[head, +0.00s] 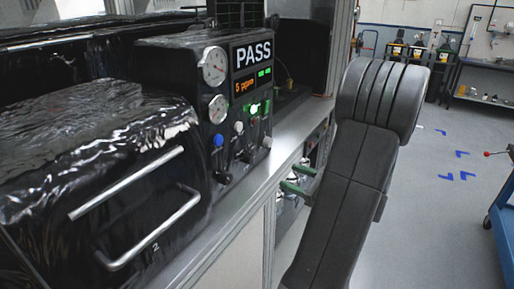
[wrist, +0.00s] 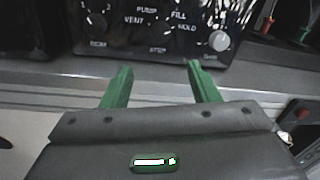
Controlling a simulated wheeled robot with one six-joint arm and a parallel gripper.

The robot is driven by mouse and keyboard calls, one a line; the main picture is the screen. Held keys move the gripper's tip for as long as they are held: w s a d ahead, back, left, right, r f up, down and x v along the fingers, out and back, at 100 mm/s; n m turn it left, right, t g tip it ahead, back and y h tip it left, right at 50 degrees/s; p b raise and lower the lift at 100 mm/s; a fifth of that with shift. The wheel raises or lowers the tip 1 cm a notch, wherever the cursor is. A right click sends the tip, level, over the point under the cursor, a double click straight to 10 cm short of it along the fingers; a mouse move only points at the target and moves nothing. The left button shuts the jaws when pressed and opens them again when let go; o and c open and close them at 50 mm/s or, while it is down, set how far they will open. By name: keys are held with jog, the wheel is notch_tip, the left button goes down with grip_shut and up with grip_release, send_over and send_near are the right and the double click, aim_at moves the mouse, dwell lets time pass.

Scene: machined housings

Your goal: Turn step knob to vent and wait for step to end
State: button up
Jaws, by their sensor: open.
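The step knob (wrist: 158,26) is a dark knob on the black panel at the top of the wrist view, ringed by the labels PUMP, FILL, VENT, HOLD and STEP. Which label it points to is too blurred to tell. In the head view the control box (head: 240,100) carries gauges, levers and a display reading PASS and 5 ppm. My gripper (wrist: 159,68) has two green fingers, spread apart and empty, short of the panel. In the head view my gripper (head: 297,179) is beside the bench's front edge, to the right of the control box.
A second dark knob (wrist: 97,22) is left of the step knob, and a silver knob (wrist: 219,40) is right of it. A metal ledge (wrist: 60,78) runs below the panel. A black chamber with bar handles (head: 130,190) stands left of the control box. Open floor (head: 430,220) lies right.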

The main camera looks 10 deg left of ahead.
aim_at(252, 160)
jog(key=p+x, duration=0.3)
jog(key=x, duration=1)
jog(key=shift+w+a+r, duration=0.1)
jog(key=shift+w+a, duration=0.2)
jog(key=c, duration=1)
